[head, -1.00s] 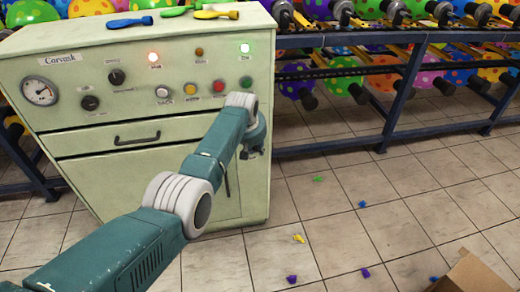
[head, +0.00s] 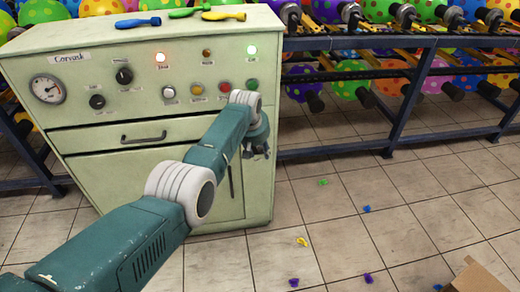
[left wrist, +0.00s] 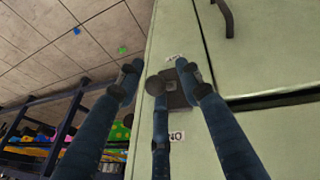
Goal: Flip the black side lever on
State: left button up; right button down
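The pale green machine (head: 100,180) stands at the left. In the left wrist view, a small dark plate (left wrist: 178,90) sits on its face between two white labels; one (left wrist: 176,135) appears to read ON upside down. A dark rounded end (left wrist: 155,86) beside the plate may be the black lever's knob or a fingertip; I cannot tell. My left gripper (left wrist: 158,78) is open, with its fingers spread around the plate. In the head view, my left gripper (head: 258,140) is at the machine's right front and hides the lever. My right gripper is not in view.
Several balloons (head: 355,87) hang on a dark blue rack (head: 400,120) behind and to the right. Small coloured scraps (head: 302,242) lie on the tiled floor. A cardboard box edge (head: 470,278) shows at lower right.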

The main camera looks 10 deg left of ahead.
pick_arm(q)
jog(key=shift+s+d+r, duration=0.1)
jog(key=shift+r, duration=0.65)
jog(key=v, duration=1)
jog(key=shift+s+r, duration=0.2)
jog(key=shift+s, duration=0.1)
